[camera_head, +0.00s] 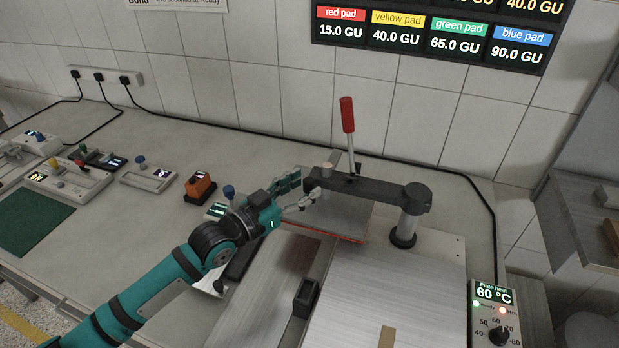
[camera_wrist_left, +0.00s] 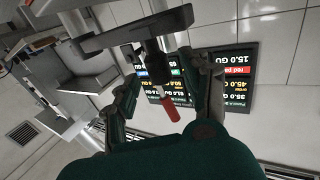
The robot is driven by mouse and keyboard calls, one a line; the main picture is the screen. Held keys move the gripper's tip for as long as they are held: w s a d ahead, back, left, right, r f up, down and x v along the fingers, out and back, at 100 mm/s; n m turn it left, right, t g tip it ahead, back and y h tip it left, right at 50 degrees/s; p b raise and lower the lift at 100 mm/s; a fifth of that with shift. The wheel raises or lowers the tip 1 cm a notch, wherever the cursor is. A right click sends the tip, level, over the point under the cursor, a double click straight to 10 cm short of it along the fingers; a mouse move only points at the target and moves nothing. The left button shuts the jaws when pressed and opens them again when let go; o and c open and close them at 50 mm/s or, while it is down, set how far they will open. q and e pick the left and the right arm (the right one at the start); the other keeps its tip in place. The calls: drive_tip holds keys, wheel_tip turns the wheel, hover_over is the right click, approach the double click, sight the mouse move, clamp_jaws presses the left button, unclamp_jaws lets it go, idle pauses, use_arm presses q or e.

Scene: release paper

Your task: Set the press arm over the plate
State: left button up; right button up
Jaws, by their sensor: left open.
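The press arm (camera_head: 385,190) is a dark horizontal bar on a metal post (camera_head: 409,218) at the back right of the bench. A lever with a red handle (camera_head: 347,115) stands up from it, and a flat press head (camera_head: 335,217) with a red edge hangs below its left part. The metal plate (camera_head: 390,290) lies in front of the post, with the head behind and left of much of it. My left gripper (camera_head: 300,191) is open at the arm's left end. In the left wrist view the red handle (camera_wrist_left: 171,107) and the press arm (camera_wrist_left: 135,30) show between and beyond the fingers; contact is unclear.
A plate heat controller (camera_head: 495,315) reading 60 °C stands at the right. Several small instruments, an orange block (camera_head: 200,188) and a green mat (camera_head: 35,222) lie at the left. A dark block (camera_head: 306,298) stands at the plate's left edge. A tiled wall closes the back.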

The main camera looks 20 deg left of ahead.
use_arm(q)
drive_tip(key=shift+x, duration=1.2)
clamp_jaws()
drive_tip(key=shift+w+d, duration=0.1)
drive_tip(key=shift+d, duration=0.05)
